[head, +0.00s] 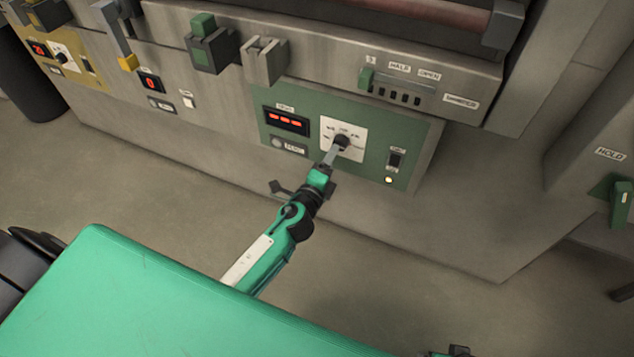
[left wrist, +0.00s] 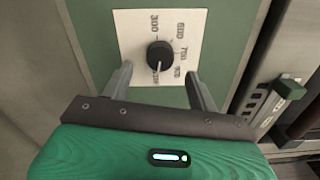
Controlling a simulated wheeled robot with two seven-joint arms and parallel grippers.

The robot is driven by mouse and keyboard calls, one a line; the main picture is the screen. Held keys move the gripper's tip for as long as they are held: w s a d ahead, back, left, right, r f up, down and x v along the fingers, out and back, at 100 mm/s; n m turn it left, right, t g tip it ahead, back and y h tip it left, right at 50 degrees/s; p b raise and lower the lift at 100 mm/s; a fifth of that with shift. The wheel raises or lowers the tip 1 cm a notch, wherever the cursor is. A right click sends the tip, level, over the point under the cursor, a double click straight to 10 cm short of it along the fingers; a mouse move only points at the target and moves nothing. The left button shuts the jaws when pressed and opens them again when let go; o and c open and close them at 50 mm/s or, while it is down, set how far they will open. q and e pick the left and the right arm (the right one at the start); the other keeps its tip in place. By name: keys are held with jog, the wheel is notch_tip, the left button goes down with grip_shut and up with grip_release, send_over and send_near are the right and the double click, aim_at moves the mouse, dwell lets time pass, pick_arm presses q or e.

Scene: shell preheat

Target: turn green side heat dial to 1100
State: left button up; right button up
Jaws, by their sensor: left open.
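The green side heat dial (head: 342,141) is a black knob on a white scale plate on the green panel (head: 415,135). In the left wrist view the dial (left wrist: 160,56) has a white pointer line aimed down, toward a number at the plate's lower edge that I cannot read fully. In the head view the left gripper (head: 332,158) reaches up to the dial and partly covers the plate.
A red display (head: 286,120) and a RESET button (head: 278,143) are left of the dial. A black switch (head: 395,160) with a lit lamp (head: 388,180) is to its right. The damper slider (head: 366,79) is above. Floor in front is clear.

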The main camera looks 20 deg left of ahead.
pick_arm(q)
jog(key=s, duration=0.9)
jog(key=shift+a+b, duration=0.15)
jog(key=shift+b, duration=0.3)
pick_arm(e)
jog(key=shift+r, duration=1.2)
pick_arm(q)
jog(key=shift+w, duration=0.1)
pick_arm(e)
jog(key=shift+s+f, duration=0.1)
jog(key=shift+s, duration=0.05)
